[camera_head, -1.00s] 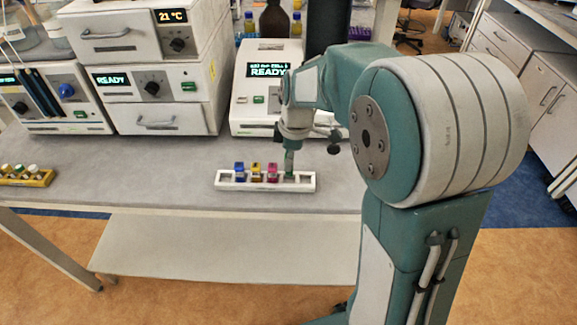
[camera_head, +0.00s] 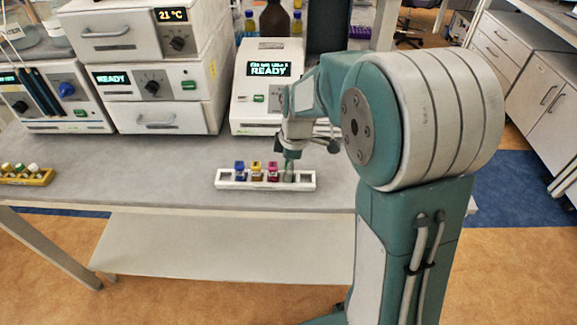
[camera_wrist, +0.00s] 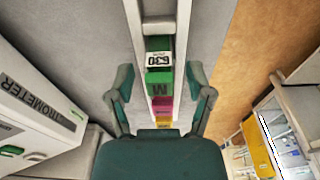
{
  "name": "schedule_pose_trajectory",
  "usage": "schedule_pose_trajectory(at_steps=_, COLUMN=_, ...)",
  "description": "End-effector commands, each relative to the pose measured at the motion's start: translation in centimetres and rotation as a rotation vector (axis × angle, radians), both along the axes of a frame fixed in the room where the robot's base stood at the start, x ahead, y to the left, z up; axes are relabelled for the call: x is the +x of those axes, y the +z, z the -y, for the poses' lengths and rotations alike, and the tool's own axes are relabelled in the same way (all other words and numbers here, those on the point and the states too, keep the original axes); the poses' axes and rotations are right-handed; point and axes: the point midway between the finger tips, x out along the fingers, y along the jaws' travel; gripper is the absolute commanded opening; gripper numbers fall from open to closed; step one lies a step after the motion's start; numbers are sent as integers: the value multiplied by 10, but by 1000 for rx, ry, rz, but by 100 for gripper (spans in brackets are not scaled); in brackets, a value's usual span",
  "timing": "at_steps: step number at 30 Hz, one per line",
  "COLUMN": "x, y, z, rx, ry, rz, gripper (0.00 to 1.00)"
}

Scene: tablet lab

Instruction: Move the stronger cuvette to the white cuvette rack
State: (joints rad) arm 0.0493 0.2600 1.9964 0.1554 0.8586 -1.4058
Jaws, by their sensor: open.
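The white cuvette rack (camera_head: 230,185) lies on the bench near its front edge. It holds a blue cuvette (camera_head: 239,168), a yellow cuvette (camera_head: 256,171), a magenta cuvette (camera_head: 272,172) and a green cuvette (camera_head: 289,178) at the right. In the wrist view the green cuvette (camera_wrist: 161,83) shows a letter M and a label that seems to read 630. The magenta cuvette (camera_wrist: 161,107) and part of the yellow one show behind it. My gripper (camera_head: 290,158) is just above the green cuvette. Its fingers (camera_wrist: 160,80) are open and apart, one on each side of the green cuvette. Relative strength cannot be told.
A yellow rack (camera_head: 40,179) with several capped cuvettes stands at the far left. A photometer reading READY (camera_head: 266,90) stands close behind my gripper. Stacked instruments (camera_head: 150,85) fill the back left. The bench (camera_head: 130,180) is clear between the two racks.

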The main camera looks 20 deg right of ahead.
Motion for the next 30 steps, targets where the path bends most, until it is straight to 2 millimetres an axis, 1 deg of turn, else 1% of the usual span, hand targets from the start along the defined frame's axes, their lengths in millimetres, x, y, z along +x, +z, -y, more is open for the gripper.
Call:
schedule_pose_trajectory(at_steps=2, x=0, y=4, z=0, rx=0, ry=0, rz=2, gripper=67)
schedule_pose_trajectory(at_steps=5, x=0, y=17, z=2, rx=0, ry=-1, rz=5, gripper=67)
schedule_pose_trajectory(at_steps=15, x=-2, y=86, z=10, rx=-1, ry=-1, rz=5, gripper=67)
schedule_pose_trajectory(at_steps=18, x=-3, y=103, z=12, rx=-1, ry=-1, rz=5, gripper=67)
schedule_pose_trajectory(at_steps=21, x=-4, y=114, z=13, rx=-1, ry=0, rz=3, gripper=67)
schedule_pose_trajectory(at_steps=24, x=-5, y=120, z=14, rx=-1, ry=-2, rz=2, gripper=67)
schedule_pose_trajectory(at_steps=26, x=-8, y=124, z=13, rx=-2, ry=-19, rz=6, gripper=67)
schedule_pose_trajectory(at_steps=27, x=-13, y=127, z=13, rx=-4, ry=-43, rz=13, gripper=67)
schedule_pose_trajectory(at_steps=29, x=-24, y=134, z=11, rx=-8, ry=-105, rz=31, gripper=67)
schedule_pose_trajectory(at_steps=30, x=-34, y=139, z=10, rx=-10, ry=-161, rz=47, gripper=67)
